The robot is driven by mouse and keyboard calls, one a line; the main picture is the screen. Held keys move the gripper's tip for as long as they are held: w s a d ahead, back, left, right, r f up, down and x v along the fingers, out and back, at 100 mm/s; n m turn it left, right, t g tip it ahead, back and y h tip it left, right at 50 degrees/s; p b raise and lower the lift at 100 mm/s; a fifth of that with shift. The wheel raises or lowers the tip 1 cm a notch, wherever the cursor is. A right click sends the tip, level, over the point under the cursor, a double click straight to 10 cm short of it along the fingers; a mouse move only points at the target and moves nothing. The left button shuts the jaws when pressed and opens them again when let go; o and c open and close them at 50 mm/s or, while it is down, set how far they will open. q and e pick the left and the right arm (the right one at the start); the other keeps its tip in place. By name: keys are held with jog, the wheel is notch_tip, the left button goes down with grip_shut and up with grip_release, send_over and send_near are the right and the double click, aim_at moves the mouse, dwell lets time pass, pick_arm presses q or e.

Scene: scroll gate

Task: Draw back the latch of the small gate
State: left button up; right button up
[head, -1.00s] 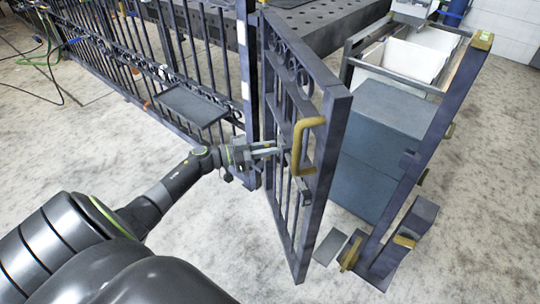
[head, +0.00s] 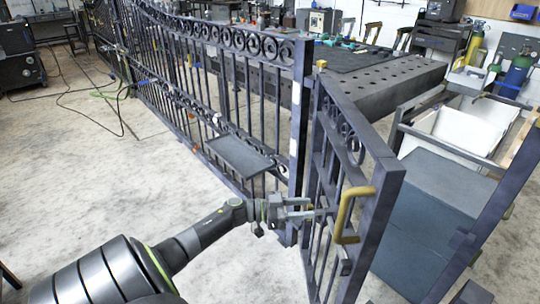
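The small gate (head: 384,204) is a dark metal leaf with bars and scrolls, standing ajar from its post (head: 300,130). A yellow handle (head: 342,222) is fixed on its near side. A small dark bar, which looks like the latch (head: 344,263), sits on the gate below the handle; its details are too small to tell. My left gripper (head: 312,208) is just left of the handle, in front of the gate's bars. Its two fingers look apart, with a gap between them, and I see nothing held. My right gripper is not in view.
A long scrolled fence (head: 215,95) with a small dark shelf (head: 238,155) runs to the left. A dark perforated table (head: 385,90) stands behind. A blue-grey cabinet (head: 430,215) and a gate post (head: 490,205) stand to the right.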

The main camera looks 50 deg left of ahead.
pick_arm(q)
jog(key=v, duration=1.5)
jog(key=shift+s, duration=0.15)
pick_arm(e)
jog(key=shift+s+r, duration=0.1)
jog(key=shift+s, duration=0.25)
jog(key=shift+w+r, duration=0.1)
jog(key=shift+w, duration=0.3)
